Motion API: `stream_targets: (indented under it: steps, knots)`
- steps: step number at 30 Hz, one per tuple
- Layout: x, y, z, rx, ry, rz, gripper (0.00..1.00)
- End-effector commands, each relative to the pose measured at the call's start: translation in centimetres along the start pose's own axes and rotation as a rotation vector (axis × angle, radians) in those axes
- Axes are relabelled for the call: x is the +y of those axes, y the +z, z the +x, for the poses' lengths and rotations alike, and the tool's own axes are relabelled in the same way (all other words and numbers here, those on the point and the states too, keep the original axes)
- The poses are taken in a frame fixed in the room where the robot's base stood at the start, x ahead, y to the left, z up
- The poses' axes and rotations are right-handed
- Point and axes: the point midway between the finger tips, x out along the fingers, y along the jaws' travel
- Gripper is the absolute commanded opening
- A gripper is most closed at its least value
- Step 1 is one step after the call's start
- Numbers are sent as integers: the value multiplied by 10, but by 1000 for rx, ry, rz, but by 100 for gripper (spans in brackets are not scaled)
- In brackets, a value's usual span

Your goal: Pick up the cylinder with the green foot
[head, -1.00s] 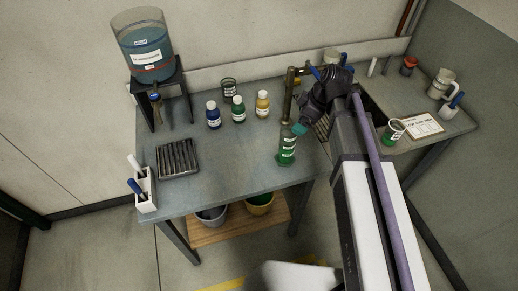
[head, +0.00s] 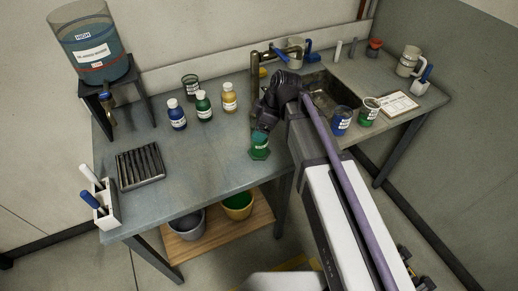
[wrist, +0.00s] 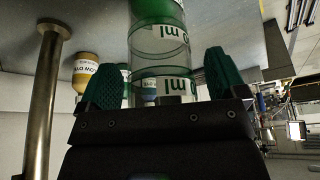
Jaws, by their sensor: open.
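The clear cylinder with the green foot (head: 259,153) stands upright on the worktop in the head view. My gripper (head: 263,130) is at its upper part and hides much of it. In the wrist view, which is upside down, the cylinder (wrist: 160,45) has white printed marks and its green foot at the top. It lies between the two green fingertips of my gripper (wrist: 163,78), with a gap visible on each side. The fingers are open and grip nothing.
Blue (head: 176,116), green (head: 203,106) and yellow (head: 229,98) bottles stand left of my gripper. A brass tap (head: 256,75) and sink (head: 335,91) lie behind.

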Motion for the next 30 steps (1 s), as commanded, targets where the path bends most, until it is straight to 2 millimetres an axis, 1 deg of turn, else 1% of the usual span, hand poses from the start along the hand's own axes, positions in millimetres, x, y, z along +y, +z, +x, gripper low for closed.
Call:
stream_targets:
  steps: [1, 5, 6, 27, 28, 30]
  knots:
    - [0, 0, 3, 0, 0, 0, 90]
    - [0, -1, 0, 0, 0, 0, 90]
    - [0, -1, 0, 0, 0, 0, 88]
    - [0, 0, 0, 0, 0, 0, 22]
    - [0, 0, 0, 0, 0, 0, 19]
    - [0, 0, 0, 0, 0, 0, 18]
